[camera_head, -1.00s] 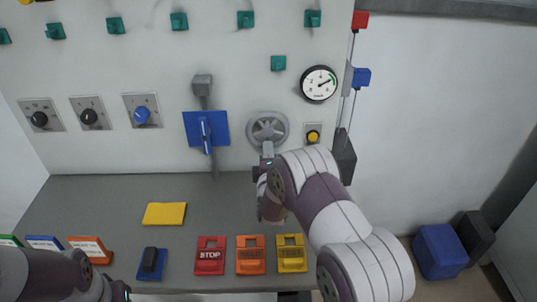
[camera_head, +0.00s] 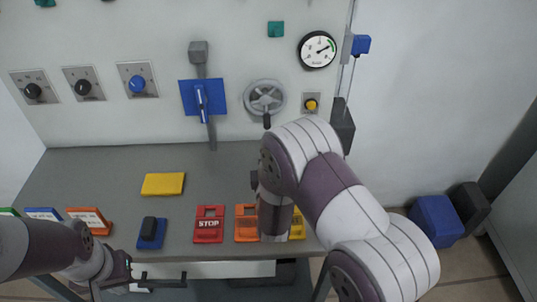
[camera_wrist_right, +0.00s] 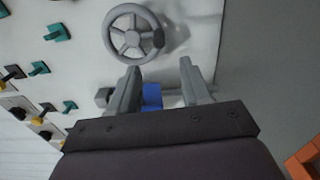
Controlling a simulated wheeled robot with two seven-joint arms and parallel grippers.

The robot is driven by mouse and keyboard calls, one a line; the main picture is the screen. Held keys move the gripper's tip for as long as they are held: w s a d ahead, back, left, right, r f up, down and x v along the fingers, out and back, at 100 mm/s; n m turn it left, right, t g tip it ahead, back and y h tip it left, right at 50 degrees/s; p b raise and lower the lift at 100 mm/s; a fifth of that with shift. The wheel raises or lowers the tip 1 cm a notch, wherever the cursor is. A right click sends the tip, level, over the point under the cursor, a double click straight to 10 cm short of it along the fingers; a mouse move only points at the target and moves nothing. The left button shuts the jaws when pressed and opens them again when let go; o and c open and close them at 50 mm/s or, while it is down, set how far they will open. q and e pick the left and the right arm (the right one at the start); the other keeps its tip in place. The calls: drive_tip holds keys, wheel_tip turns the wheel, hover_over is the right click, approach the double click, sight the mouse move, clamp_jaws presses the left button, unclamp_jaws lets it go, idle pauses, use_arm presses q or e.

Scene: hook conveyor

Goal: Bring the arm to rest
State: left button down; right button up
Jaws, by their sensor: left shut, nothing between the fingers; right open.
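My right arm reaches in from the right in the head view, its forearm bent down over the bench (camera_head: 110,170). Its gripper is hidden there behind my own wrist. In the right wrist view my right gripper (camera_wrist_right: 160,72) is open, with nothing between its two grey fingers. The grey handwheel (camera_head: 265,97) on the wall panel is clear of the gripper; it also shows beyond the fingertips in the wrist view (camera_wrist_right: 132,32). My left gripper (camera_head: 160,280) is shut and empty, low at the bottom left by the bench's front edge.
A red STOP tag (camera_head: 209,225), an orange tag (camera_head: 245,220) and a partly covered yellow tag (camera_head: 297,225) lie along the front of the bench. A yellow pad (camera_head: 163,184) and a blue block (camera_head: 151,235) lie further left. A blue bin (camera_head: 437,220) stands on the floor at right.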

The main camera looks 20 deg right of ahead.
idle(0.4)
drive_tip(key=s+r+m+g+y+p, duration=0.2)
drive_tip(key=s+m+g, duration=0.5)
drive_tip(key=s, duration=0.4)
drive_tip(key=s+a+r+m+g+y+p, duration=0.1)
drive_tip(key=s+r+m+g+y+p, duration=0.1)
drive_tip(key=s+m+g, duration=0.6)
drive_tip(key=s+g+y+p, duration=0.1)
drive_tip(key=s+p, duration=0.1)
drive_tip(key=s, duration=0.1)
drive_tip(key=shift+a+r, duration=0.2)
idle(0.6)
